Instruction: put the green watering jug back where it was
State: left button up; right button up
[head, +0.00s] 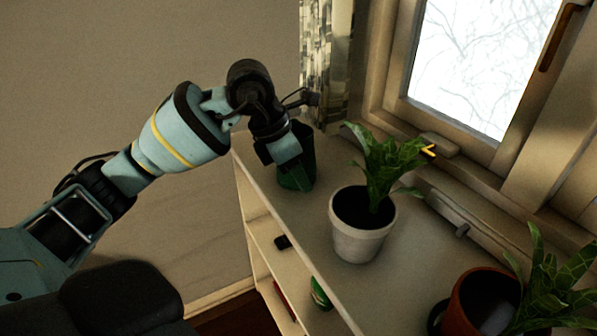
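The green watering jug (297,182) is at the far left end of the shelf top in the head view. It looks dark green, and its upper part is largely hidden behind my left gripper. My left gripper (284,160) is right at the jug, in front of and over its near side. Its fingers are hidden, so I cannot tell whether they are closed on the jug. The jug looks upright, with its base at or very near the shelf top. My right gripper is out of view.
A leafy plant in a white pot (362,238) stands just right of the jug on the white shelf unit (318,240). A plant in a terracotta pot (472,306) stands nearer, at the lower right. A window (475,60) and patterned curtain (325,60) are behind.

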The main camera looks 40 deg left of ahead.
pick_arm(q)
jog(key=shift+r, duration=0.3)
jog(key=p+v, duration=0.1)
jog(key=v, duration=1)
jog(key=shift+s+r, duration=0.15)
jog(key=shift+r, duration=0.15)
jog(key=shift+a, duration=0.15)
